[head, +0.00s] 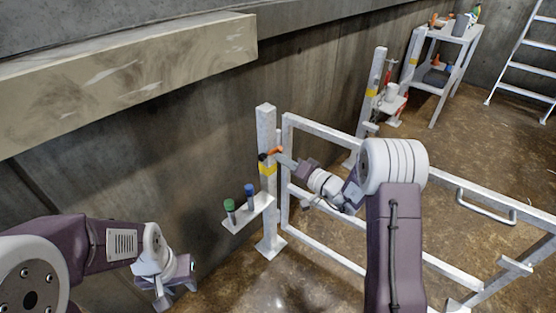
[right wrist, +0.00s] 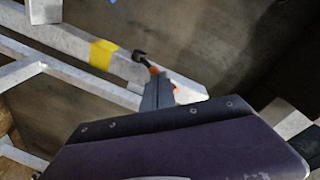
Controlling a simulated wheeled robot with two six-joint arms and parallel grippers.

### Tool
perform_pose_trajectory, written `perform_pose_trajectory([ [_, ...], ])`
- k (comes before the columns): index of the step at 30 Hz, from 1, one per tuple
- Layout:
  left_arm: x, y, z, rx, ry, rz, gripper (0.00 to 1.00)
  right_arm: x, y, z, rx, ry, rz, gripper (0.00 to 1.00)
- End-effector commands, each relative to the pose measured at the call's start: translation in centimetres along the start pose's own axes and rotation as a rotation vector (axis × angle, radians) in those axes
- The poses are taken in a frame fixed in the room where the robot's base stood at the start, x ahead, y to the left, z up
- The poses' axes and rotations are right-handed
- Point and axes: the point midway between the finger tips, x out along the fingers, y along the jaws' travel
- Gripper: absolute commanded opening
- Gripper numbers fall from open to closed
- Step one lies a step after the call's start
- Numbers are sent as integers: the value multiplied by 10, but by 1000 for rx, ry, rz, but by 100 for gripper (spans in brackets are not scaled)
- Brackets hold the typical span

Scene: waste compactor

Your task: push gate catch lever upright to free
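The gate catch lever (head: 273,152) is orange with a dark knob, on the white post (head: 266,190) by the yellow band. In the head view it is tilted, close to level. My right gripper (head: 283,161) is at the lever. In the right wrist view the lever (right wrist: 152,69) shows orange on both sides of my right gripper's narrow grey fingers (right wrist: 160,85), which look shut together. Whether they touch it is unclear. The white-framed gate (head: 325,262) stands right of the post. My left gripper (head: 184,275) is low at the left, away from the post; its fingers are unclear.
A small shelf (head: 246,215) on the post holds a green-topped (head: 229,207) and a blue-topped (head: 249,191) piece. A concrete wall (head: 150,150) runs behind, with a beam (head: 130,85) above. A shelf rack (head: 452,75) and ladder (head: 530,70) stand far back.

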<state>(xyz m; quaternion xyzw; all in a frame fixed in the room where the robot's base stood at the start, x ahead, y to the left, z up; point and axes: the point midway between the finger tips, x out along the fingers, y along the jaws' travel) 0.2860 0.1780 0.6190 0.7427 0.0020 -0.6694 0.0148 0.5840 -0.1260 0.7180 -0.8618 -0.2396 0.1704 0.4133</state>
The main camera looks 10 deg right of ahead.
Motion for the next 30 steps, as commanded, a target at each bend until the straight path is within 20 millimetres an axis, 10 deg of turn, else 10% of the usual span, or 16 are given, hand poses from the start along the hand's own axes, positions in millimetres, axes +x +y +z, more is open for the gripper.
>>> perform_pose_trajectory([
  [30, 10, 0, 1, 0, 0, 0, 36, 21, -3, 1, -1, 0, -1, 0],
])
